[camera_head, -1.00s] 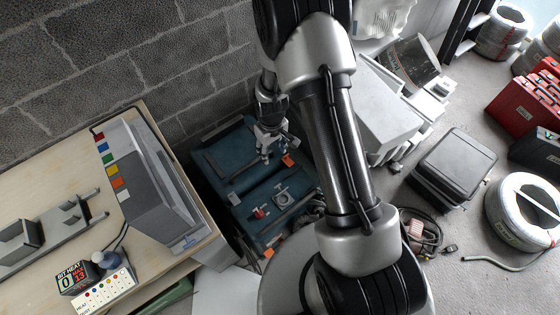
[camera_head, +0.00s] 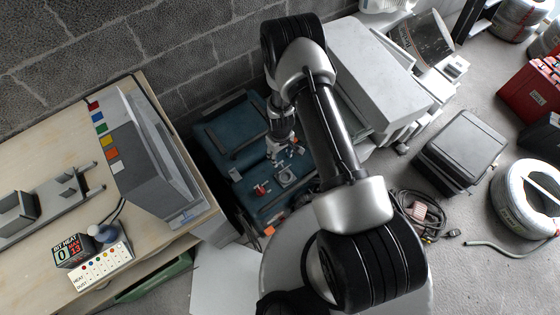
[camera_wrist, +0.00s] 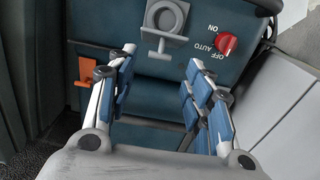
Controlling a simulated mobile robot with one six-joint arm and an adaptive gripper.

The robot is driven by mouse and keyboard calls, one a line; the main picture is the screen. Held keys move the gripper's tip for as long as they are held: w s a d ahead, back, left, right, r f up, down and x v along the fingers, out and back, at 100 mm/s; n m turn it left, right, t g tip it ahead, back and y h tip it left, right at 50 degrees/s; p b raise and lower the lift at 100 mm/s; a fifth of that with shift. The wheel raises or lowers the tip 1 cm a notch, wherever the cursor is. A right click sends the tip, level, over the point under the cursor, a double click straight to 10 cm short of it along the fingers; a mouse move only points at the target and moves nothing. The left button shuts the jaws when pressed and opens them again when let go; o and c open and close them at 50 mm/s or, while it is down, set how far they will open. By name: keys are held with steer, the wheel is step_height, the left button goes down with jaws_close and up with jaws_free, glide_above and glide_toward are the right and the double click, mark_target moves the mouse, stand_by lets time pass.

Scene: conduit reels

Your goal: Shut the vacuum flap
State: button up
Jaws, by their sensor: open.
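In the head view my gripper (camera_head: 283,148) is over the vacuum, just behind the port (camera_head: 287,177).
A red knob (camera_wrist: 227,43) marked ON, AUTO, OFF sits right of the port. An orange latch (camera_wrist: 86,70) is at left. The bench (camera_head: 40,130) stands left, the block wall (camera_head: 150,50) behind, and a black case (camera_head: 461,150) lies right.

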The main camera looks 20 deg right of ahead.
step_height(320, 180, down, 5)
steer(key=shift+r+b, duration=0.1)
steer(key=shift+b, duration=0.45)
jaws_close()
stand_by(0.5)
